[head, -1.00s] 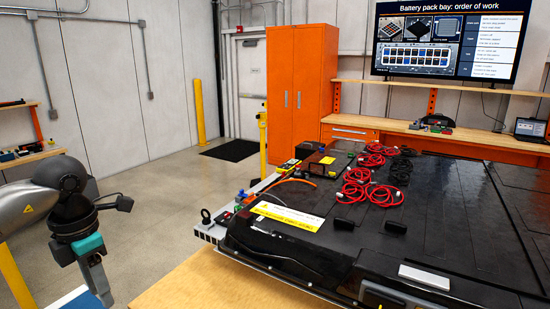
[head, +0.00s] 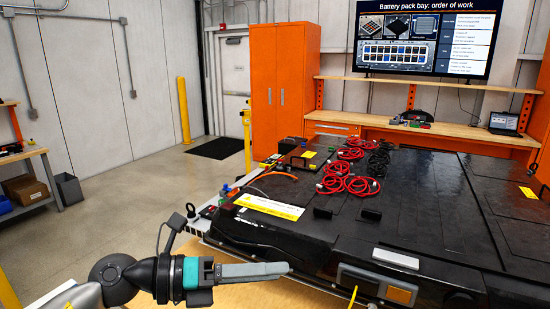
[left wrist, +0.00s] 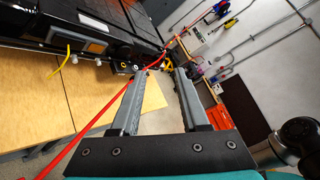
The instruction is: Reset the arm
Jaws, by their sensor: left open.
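My left arm comes in at the lower left of the head view. Its gripper (head: 284,268) points right, low beside the near edge of the black battery pack (head: 440,210). The two grey fingers are spread in the left wrist view (left wrist: 152,74), with nothing held between them. In the head view the fingers overlap each other, and I cannot tell whether they clear the pack's edge. My right arm and gripper are not in view.
Red cables (head: 345,185) and black cables lie on the pack. A thin yellow cable (head: 353,297) hangs at its front. A wooden surface (head: 245,295) is below my gripper. An orange cabinet (head: 282,85) and a workbench (head: 430,130) stand behind.

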